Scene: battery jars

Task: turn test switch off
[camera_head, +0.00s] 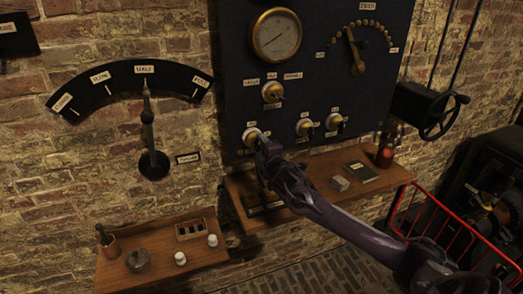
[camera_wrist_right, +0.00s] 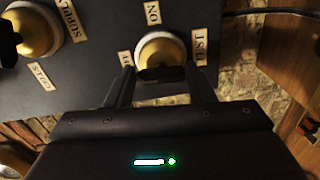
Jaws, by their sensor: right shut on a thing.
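The test switch (camera_head: 251,134) is a round brass and white rotary switch at the lower left of the dark panel. In the right wrist view the switch (camera_wrist_right: 160,47) shows its pale dome, with a TEST label (camera_wrist_right: 200,46) beside it and an ON label (camera_wrist_right: 152,12) at its rim. My right gripper (camera_head: 261,143) reaches it from the lower right. In the wrist view its fingers (camera_wrist_right: 160,74) are shut on the switch's dark handle. The handle is partly hidden, so its exact setting is hard to read. My left gripper is not in view.
Other rotary switches (camera_head: 272,91) sit on the panel (camera_head: 235,60), above and right of the test switch. A gauge (camera_head: 277,35) is above. A wooden shelf (camera_head: 325,165) lies below. A lever dial (camera_head: 130,85) is on the brick wall at left, and a red railing (camera_head: 440,215) at right.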

